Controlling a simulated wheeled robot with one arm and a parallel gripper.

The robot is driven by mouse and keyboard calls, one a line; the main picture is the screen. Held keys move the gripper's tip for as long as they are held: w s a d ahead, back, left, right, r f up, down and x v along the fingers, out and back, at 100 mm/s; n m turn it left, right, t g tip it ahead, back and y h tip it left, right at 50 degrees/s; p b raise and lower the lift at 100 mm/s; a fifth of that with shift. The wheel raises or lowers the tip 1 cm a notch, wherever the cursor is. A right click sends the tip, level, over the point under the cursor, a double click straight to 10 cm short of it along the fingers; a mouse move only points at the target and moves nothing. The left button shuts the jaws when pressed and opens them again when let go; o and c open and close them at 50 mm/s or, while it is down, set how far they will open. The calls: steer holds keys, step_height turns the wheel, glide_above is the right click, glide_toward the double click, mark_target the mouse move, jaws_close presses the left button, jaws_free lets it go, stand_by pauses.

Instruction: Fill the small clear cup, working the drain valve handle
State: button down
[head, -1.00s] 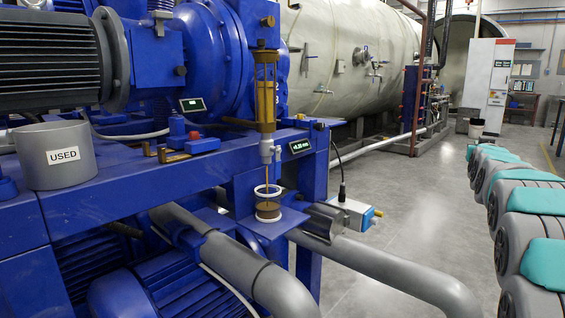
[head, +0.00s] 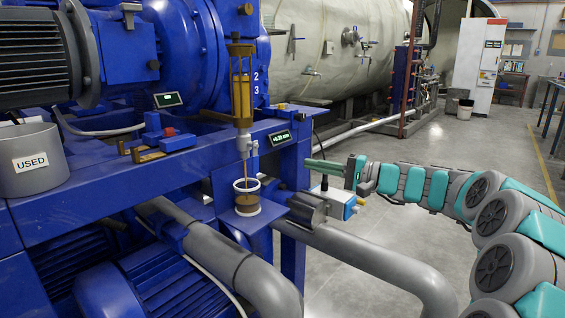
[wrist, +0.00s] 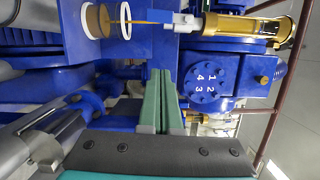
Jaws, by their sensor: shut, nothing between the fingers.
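The small clear cup (head: 247,200) stands on a blue ledge below the grey drain valve (head: 244,145), with brown liquid in it and a white rim. A thin brown stream runs from the valve into the cup. Above is a sight glass (head: 241,95) part-filled with amber liquid. In the wrist view the cup (wrist: 98,20) is at the top left and the valve (wrist: 182,22) at the top centre.
A grey bin marked USED (head: 35,160) stands on the blue frame at left. A blue-and-silver box (head: 335,203) and a thick grey pipe (head: 370,262) lie below my gripper. The floor at right is open.

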mark_target(255, 158)
steer(key=a+p, duration=0.1)
steer(key=a, duration=1)
steer(key=shift+w, duration=0.35)
